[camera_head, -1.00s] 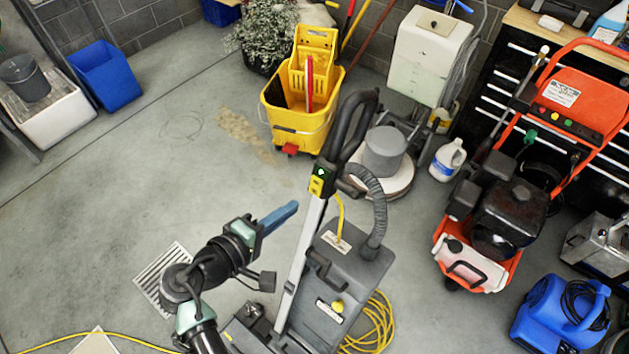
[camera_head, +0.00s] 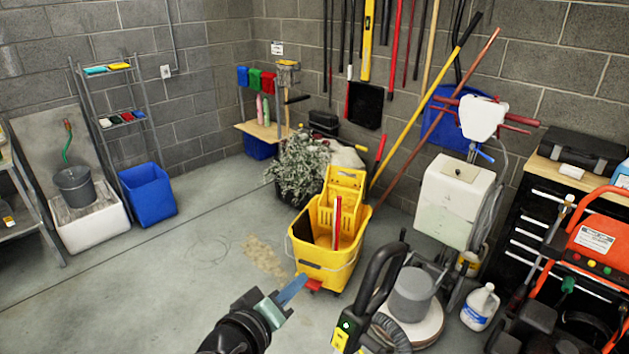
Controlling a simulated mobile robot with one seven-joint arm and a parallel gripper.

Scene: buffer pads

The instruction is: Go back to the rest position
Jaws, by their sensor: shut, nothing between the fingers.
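My gripper (camera_head: 291,291) is at the bottom middle of the head view, at the end of my dark arm. Its blue fingers are together and hold nothing. They point up and to the right. In the picture their tip lies near the front lower corner of the yellow mop bucket (camera_head: 318,262); I cannot tell how far apart they are. The rest of my arm is cut off by the bottom edge.
A floor machine (camera_head: 411,294) and a black upright handle (camera_head: 381,275) stand right of my gripper. A white jug (camera_head: 480,307), a tool chest (camera_head: 528,240) and an orange machine (camera_head: 597,237) are further right. Open concrete floor (camera_head: 160,290) lies to the left.

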